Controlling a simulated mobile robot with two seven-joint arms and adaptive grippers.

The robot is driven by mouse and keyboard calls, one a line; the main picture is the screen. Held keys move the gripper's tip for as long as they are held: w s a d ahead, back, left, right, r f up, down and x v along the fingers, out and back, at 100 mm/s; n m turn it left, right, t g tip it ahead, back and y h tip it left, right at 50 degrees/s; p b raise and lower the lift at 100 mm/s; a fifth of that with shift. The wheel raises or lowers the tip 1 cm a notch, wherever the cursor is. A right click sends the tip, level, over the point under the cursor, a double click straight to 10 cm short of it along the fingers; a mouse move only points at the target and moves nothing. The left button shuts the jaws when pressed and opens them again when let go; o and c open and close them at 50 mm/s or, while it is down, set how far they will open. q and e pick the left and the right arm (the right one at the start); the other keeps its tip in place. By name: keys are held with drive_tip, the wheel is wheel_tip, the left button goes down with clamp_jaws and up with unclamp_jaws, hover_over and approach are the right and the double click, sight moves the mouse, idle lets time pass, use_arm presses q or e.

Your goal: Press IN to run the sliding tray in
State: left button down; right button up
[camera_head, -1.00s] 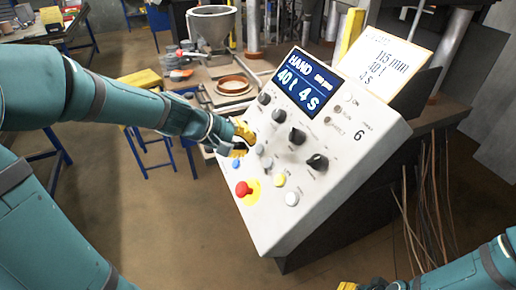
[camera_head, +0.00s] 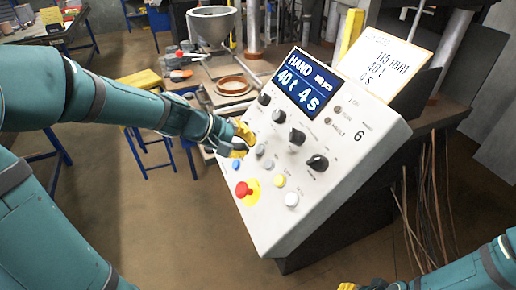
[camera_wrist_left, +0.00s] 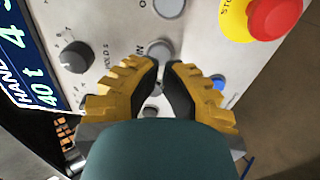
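The grey IN button (camera_wrist_left: 160,50), with its label beside it, is just past my left fingertips in the left wrist view. In the head view it appears to be the grey button (camera_head: 259,150) beside the gripper. My left gripper (camera_wrist_left: 163,66) has its yellow fingers drawn together, with a narrow gap between the dark tips and nothing held. In the head view the left gripper (camera_head: 246,136) is close over the sloped panel (camera_head: 325,185); I cannot tell whether it touches. Only a yellow bit of my right gripper (camera_head: 350,286) shows at the bottom edge. The sliding tray cannot be made out.
The screen (camera_head: 305,84) reads HAND, 40 t, 4 s. A paper card (camera_head: 385,62) stands behind it.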

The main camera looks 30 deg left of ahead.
sight(258, 149)
use_arm(q)
drive_tip(key=shift+b+x, duration=1)
drive_tip(key=shift+x, duration=0.7)
idle(0.6)
idle(0.5)
drive_tip(key=p+v, duration=0.2)
drive_tip(key=v, duration=0.6)
idle(0.8)
idle(0.5)
